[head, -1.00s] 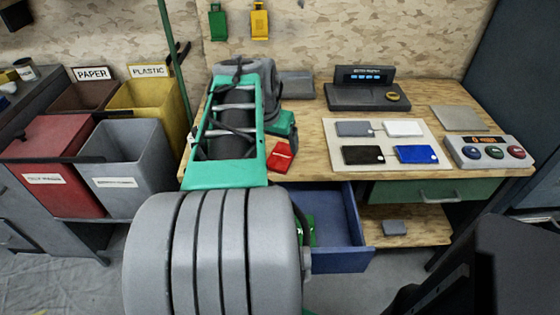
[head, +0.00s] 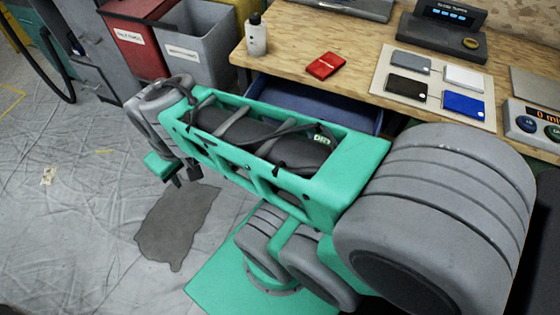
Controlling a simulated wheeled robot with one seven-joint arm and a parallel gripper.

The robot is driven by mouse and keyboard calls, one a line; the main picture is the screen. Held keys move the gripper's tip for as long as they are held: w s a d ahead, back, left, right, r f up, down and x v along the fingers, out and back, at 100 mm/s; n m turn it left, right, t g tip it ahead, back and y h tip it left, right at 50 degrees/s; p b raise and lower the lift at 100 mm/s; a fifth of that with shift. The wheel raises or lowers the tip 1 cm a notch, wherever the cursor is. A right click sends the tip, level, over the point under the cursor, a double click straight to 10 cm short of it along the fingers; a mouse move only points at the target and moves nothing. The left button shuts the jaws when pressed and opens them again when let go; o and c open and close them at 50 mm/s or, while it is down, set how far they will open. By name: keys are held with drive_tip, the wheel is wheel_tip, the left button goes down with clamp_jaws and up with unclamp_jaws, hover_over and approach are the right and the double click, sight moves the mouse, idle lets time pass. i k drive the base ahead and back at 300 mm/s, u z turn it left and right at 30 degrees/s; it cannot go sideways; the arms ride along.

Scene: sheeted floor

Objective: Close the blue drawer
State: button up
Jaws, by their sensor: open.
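The blue drawer (head: 310,97) stands open under the front edge of the wooden workbench. Part of its inside and its right side show, and my arm hides its front. My gripper (head: 184,177) points down at the left end of my arm, over the sheeted floor. It is left of the drawer and apart from it. Its dark fingers are small in view, open, with nothing seen between them.
On the workbench (head: 290,63) are a white bottle (head: 256,38), a red box (head: 325,65) and a pale board (head: 382,85) with several cards. A red bin (head: 140,32) and a grey bin (head: 198,45) stand at the back left.

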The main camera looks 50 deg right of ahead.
sight(303, 99)
drive_tip(key=u, duration=1.15)
drive_tip(key=k, duration=0.75)
drive_tip(key=z, duration=1.35)
drive_tip(key=k, duration=0.3)
drive_tip(key=u, duration=4.25)
drive_tip(key=i, duration=0.1)
drive_tip(key=z, duration=2.85)
drive_tip(key=i, duration=0.65)
drive_tip(key=u, duration=0.1)
